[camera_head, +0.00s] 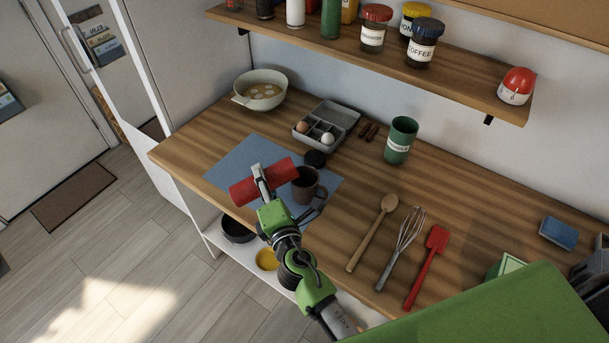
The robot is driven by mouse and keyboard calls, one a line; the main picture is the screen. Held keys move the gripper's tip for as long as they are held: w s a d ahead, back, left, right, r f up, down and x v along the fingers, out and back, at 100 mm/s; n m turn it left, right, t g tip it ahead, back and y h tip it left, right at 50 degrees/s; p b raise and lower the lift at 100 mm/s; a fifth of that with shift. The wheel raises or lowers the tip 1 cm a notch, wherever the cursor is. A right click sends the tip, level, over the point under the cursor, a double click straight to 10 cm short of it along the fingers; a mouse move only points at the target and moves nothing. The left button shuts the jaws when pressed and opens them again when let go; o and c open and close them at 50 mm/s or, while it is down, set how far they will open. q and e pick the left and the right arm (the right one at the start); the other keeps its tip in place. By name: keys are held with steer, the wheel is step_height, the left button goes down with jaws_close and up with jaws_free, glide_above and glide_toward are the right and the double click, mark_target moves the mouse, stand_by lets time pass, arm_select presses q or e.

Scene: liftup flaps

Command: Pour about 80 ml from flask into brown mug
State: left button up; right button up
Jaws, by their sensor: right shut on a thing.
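The red flask (280,174) is gripped around its middle by my right gripper (262,182), which is shut on it. The flask lies nearly on its side, held over the blue mat (235,152). Its right end is higher in the picture and beside the brown mug's rim. The brown mug (307,190) stands upright on the right part of the mat, just right of the gripper. I cannot see a stream of liquid or the level in the mug. My left gripper is not in view.
A black lid (315,158) lies behind the mug. Behind are a pot (262,90), an egg box (328,124) and a green canister (400,140). A wooden spoon (372,232), whisk (402,246) and red spatula (427,266) lie to the right. A shelf (460,82) overhangs the back.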

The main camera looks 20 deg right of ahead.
steer(key=shift+d+r+m+p, duration=0.3)
steer(key=shift+r+m, duration=0.1)
stand_by(0.8)
steer(key=f+n+b, duration=0.2)
steer(key=shift+a+f+b, duration=0.3)
steer(key=shift+f+b, duration=0.05)
steer(key=shift+r+n+p, duration=0.35)
steer(key=shift+r+n, duration=0.05)
steer(key=shift+n, duration=0.2)
steer(key=shift+d+n, duration=0.1)
steer(key=shift+n, duration=0.2)
steer(key=shift+d+f+n+h, duration=0.1)
steer(key=shift+f+n+h, duration=0.15)
steer(key=shift+n+h, duration=0.05)
stand_by(0.6)
